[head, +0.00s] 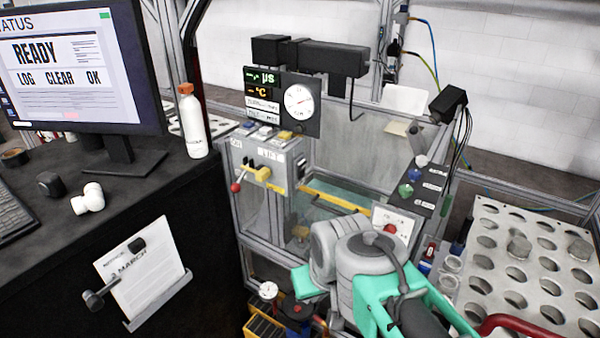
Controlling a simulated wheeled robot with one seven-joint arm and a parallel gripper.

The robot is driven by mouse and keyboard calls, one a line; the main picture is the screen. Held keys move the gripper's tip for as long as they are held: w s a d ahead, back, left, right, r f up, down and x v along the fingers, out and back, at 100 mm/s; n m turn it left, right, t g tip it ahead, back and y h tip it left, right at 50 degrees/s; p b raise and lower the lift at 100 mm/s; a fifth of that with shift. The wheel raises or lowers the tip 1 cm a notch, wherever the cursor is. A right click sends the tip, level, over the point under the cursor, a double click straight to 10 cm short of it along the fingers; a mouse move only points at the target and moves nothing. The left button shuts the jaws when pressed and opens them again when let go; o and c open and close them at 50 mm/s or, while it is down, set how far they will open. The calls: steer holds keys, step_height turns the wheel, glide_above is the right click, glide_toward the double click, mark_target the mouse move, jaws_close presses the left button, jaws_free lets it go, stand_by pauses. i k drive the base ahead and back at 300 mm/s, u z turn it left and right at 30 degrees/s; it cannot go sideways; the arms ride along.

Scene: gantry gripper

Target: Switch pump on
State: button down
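A grey control box (268,165) on the tank frame carries a red-knobbed lever (236,187) and a yellow handle (257,173). To its right, a dark sloped panel (428,185) holds green, blue and white buttons. A pale plate with a red button (390,229) sits below that panel. The labels are too small to read, so I cannot tell which control is the pump switch or its state. My grey and teal arm fills the lower middle, in front of the tank (345,195). I cannot make out my gripper's fingers.
A desk at left holds a monitor (70,65) reading READY, a white bottle (194,125) and a keyboard. A gauge panel (285,100) stands above the tank. A perforated rack (525,265) is at right, with a red bar (520,325) in front.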

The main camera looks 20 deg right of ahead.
mark_target(301, 170)
steer(key=u, duration=0.65)
steer(key=i, duration=0.4)
steer(key=u, duration=0.55)
